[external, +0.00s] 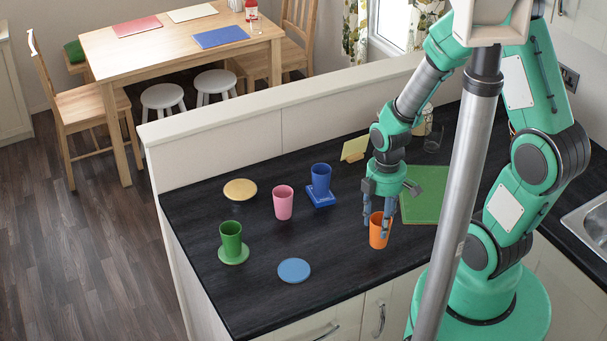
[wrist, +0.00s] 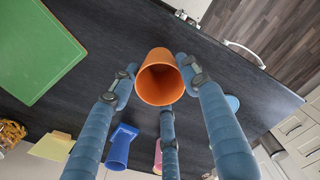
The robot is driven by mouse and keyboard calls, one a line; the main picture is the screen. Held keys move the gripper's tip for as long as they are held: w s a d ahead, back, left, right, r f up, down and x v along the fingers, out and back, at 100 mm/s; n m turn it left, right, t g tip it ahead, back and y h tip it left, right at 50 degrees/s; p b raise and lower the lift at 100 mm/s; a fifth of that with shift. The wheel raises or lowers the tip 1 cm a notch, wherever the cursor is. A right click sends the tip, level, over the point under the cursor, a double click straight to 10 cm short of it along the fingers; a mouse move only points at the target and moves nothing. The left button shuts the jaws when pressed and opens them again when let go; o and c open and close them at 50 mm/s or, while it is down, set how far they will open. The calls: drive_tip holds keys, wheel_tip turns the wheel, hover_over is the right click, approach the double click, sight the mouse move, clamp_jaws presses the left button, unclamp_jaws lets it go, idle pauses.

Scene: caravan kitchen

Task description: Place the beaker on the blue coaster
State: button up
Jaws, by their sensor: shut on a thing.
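My gripper (external: 378,226) points down and is shut on an orange beaker (external: 377,236), with its fingers around the beaker's sides. The beaker is upright near the counter's front edge; whether its base touches the counter is hard to tell. In the wrist view I look into the open, empty orange beaker (wrist: 161,78) between the fingers (wrist: 158,76). A round light-blue coaster (external: 294,270) lies bare on the counter, left of the gripper and nearer the front. Part of this coaster (wrist: 233,103) shows beside a finger in the wrist view.
A pink beaker (external: 283,203), a blue beaker (external: 321,178) on a dark-blue square base (external: 321,199) and a green beaker (external: 231,236) on a green coaster (external: 234,257) stand leftward. A yellow coaster (external: 240,189) is bare. A green board (external: 424,197) lies behind my gripper.

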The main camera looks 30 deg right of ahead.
drive_tip(key=shift+a, duration=0.15)
drive_tip(key=shift+s+a, duration=0.1)
drive_tip(key=shift+a, duration=0.35)
drive_tip(key=s+a, duration=0.3)
drive_tip(key=a, duration=0.4)
drive_tip(key=s+a+r, duration=0.1)
drive_tip(key=s+a, duration=0.3)
drive_tip(key=a, duration=0.3)
drive_tip(key=shift+s+p, duration=0.3)
drive_tip(key=shift+p, duration=0.05)
drive_tip(key=shift+r, duration=0.1)
drive_tip(key=w+a, duration=0.4)
drive_tip(key=w, duration=0.3)
drive_tip(key=w+a+f, duration=0.1)
drive_tip(key=w+a, duration=0.3)
drive_tip(key=w, duration=0.3)
drive_tip(key=shift+f, duration=0.25)
drive_tip(key=shift+s, duration=0.1)
drive_tip(key=shift+f+p, duration=0.3)
drive_tip(key=shift+f, duration=1.45)
